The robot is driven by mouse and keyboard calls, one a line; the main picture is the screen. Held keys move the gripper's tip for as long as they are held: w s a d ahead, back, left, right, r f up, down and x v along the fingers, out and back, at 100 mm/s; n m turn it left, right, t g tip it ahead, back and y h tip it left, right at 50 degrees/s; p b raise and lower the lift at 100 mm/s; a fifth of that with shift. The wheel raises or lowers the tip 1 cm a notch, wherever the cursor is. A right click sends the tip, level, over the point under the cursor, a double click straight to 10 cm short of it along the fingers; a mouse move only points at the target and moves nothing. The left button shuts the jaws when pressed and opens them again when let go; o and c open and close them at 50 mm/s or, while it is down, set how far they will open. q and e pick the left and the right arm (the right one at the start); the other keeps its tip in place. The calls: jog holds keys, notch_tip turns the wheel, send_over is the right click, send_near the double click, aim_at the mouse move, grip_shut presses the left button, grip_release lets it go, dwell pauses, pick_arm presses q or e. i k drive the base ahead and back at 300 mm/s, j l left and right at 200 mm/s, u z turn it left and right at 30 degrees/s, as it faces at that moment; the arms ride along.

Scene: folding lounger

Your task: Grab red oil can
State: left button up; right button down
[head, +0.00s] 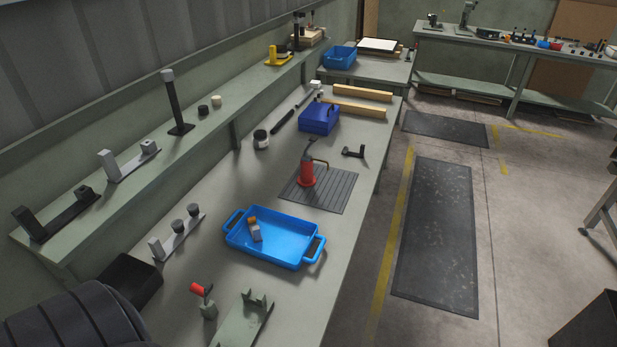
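A red oil can (307,174) with a dark top and a thin brownish spout or handle stands upright on a dark ribbed mat (330,199). The mat lies on the long grey-green workbench (222,180), near its right edge. Neither of my grippers shows in the head view, so their state and distance to the can are hidden.
A blue tray (290,254) with a small orange-topped bottle (254,230) lies in front of the mat. A blue bin (319,118) stands behind it. A small black bracket (354,152) lies to its right. A red-handled tool (203,291) is nearer. Floor right of the bench is mostly clear.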

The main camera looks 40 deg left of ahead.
aim_at(306, 179)
jog(key=i+l+u, duration=0.15)
jog(key=l, duration=0.25)
jog(key=i+l+u, duration=0.15)
jog(key=l, duration=0.3)
jog(key=i+l+u, duration=0.2)
jog(key=l, duration=0.2)
jog(key=i+l+u, duration=0.45)
jog(key=i+l, duration=0.15)
jog(key=i, duration=0.15)
jog(key=i+l+u, duration=0.15)
jog(key=i, duration=0.15)
jog(key=i+l+u, duration=0.15)
jog(key=i, duration=0.15)
